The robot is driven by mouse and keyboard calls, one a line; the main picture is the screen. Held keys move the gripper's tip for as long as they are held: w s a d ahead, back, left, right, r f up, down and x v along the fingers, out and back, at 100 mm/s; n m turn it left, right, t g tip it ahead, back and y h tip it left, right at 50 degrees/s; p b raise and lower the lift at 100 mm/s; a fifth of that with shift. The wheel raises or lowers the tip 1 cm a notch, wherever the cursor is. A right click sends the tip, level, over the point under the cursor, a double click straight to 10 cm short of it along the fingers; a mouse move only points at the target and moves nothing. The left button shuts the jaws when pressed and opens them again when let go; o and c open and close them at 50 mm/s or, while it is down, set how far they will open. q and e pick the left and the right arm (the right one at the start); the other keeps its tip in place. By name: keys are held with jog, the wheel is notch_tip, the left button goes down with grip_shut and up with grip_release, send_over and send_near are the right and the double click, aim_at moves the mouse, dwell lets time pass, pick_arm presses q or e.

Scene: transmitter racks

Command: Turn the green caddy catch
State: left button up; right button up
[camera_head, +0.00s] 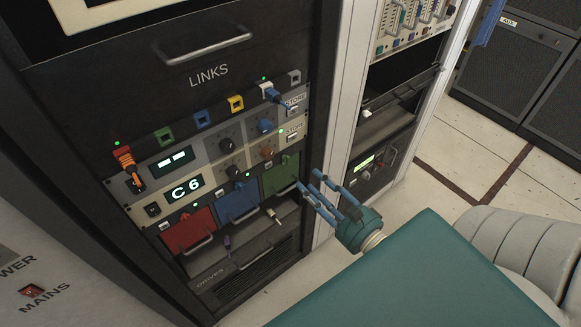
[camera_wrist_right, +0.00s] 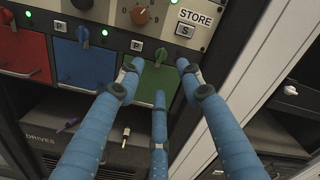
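The green caddy (camera_head: 281,175) is the rightmost of three coloured caddies in the LINKS rack; it also shows in the right wrist view (camera_wrist_right: 151,86). Contact cannot be told. My left gripper is not in view.
A blue caddy (camera_head: 237,202) and a red caddy (camera_head: 187,231) sit to the left. Knobs, including an orange one (camera_wrist_right: 140,15), and a STORE label (camera_wrist_right: 195,18) are above. A drives shelf (camera_wrist_right: 55,138) is below. A white rack post (camera_head: 335,110) stands at right.

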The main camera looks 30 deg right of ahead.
aim_at(288, 162)
jog(key=w, duration=0.6)
jog(key=w+p, duration=0.1)
jog(key=w, duration=0.2)
jog(key=shift+w+a, duration=0.3)
